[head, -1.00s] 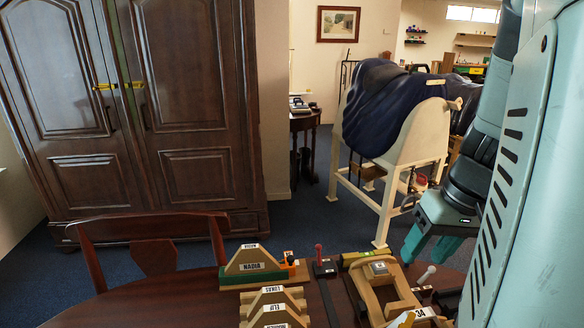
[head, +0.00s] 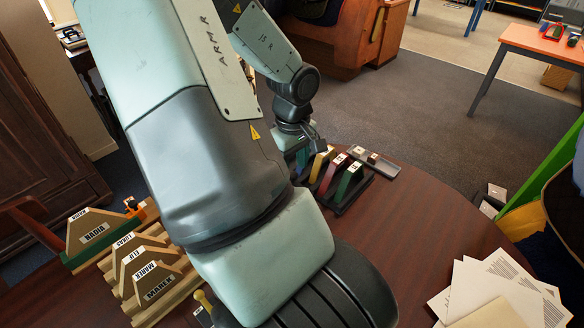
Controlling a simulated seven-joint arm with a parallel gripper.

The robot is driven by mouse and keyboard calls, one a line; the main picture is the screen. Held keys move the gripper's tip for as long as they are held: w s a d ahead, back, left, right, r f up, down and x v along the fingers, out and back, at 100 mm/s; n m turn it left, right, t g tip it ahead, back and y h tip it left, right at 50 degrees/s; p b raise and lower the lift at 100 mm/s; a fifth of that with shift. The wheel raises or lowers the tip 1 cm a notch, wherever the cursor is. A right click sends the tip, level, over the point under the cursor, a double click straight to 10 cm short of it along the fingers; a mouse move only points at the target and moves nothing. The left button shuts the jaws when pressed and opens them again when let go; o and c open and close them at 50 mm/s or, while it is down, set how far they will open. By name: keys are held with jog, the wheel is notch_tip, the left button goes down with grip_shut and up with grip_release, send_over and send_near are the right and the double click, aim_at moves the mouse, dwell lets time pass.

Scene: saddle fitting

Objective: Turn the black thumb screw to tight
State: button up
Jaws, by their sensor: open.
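I cannot make out the black thumb screw; my own arm covers the middle of the table in the head view. My gripper (head: 294,141) is at the far end of the arm, pointing down beyond the large grey-green links. It is open, though its fingertips are partly hidden. It is close to the left end of a dark rack holding coloured upright pieces; I cannot tell whether it touches them.
The rack holds yellow (head: 320,164), red (head: 334,174) and green (head: 349,184) labelled pieces. A grey tray (head: 384,168) lies behind it. Wooden name-labelled stands (head: 140,262) are at left. Papers (head: 492,290) lie front right. The table's right middle is clear.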

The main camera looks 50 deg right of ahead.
jog(key=shift+f, duration=0.95)
jog(key=shift+c, duration=0.3)
grip_shut()
